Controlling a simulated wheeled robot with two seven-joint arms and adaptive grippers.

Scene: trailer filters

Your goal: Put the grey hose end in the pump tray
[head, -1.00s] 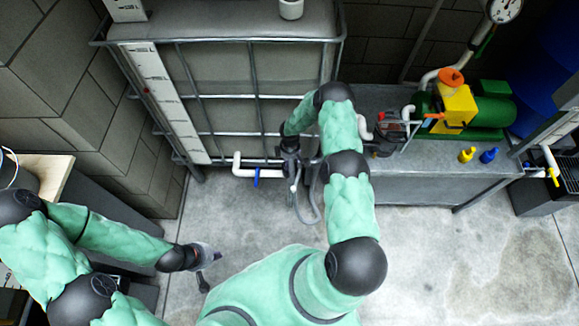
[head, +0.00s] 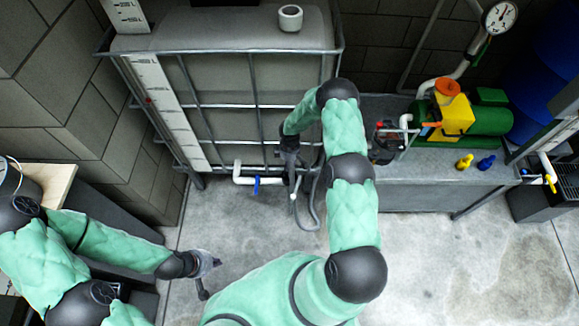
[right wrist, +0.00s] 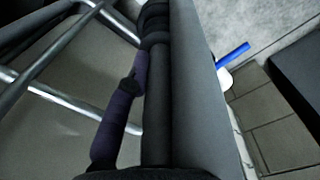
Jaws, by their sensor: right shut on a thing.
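My right gripper (head: 289,168) is in front of the lower frame of the caged tank, shut on the grey hose end, which is mostly hidden by the fingers. The grey hose (head: 313,222) hangs below it in a loop beside my right arm. In the right wrist view dark finger parts and a long grey part fill the middle, and I cannot tell the hose end apart there. My left gripper (head: 206,276) is open and empty above the floor at lower left. I cannot make out a distinct pump tray; the green and yellow pump (head: 482,115) stands on the bench at right.
The caged tank (head: 225,75) stands behind my right gripper, with a white outlet pipe and blue valve handle (head: 257,185) to its left. A small dark pump (head: 383,148) is on the grey bench (head: 420,180). Yellow and blue bottles stand near the bench's front edge.

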